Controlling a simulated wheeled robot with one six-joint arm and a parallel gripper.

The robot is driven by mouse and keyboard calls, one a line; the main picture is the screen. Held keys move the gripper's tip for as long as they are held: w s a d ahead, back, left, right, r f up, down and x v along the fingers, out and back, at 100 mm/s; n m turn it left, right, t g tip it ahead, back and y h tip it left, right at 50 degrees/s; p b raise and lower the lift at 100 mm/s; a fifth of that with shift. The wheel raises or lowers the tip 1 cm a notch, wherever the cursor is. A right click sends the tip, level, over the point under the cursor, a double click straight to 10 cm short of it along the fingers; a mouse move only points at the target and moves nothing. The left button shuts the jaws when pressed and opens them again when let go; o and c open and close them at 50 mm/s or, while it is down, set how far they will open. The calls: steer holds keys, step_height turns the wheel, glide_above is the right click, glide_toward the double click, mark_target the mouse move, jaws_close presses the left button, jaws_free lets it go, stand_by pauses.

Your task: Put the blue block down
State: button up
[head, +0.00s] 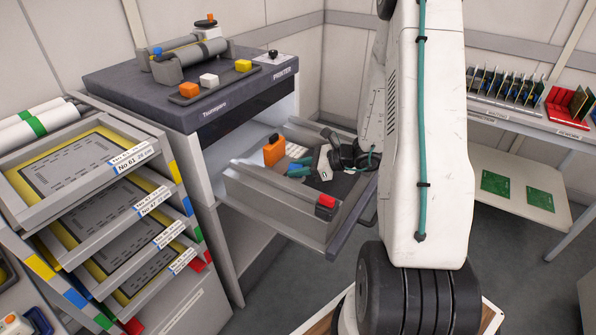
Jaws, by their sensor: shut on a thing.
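The blue block (297,169) is in the open drawer (262,197) below the printer, at the left end of my gripper (309,167). My gripper reaches into the drawer from the right and is shut on the blue block. The fingers hide part of the block. I cannot tell whether the block touches the drawer floor. An orange thing (274,151) stands just behind and left of the blue block.
The printer (190,105) stands above the drawer, with orange, white and yellow blocks on its front. A rack of stencil frames (85,160) is at left. A bench (510,115) with boards stands at right.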

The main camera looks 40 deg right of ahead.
steer(key=shift+f, duration=0.5)
steer(key=shift+f, duration=0.1)
steer(key=o, duration=1)
steer(key=shift+c, duration=0.2)
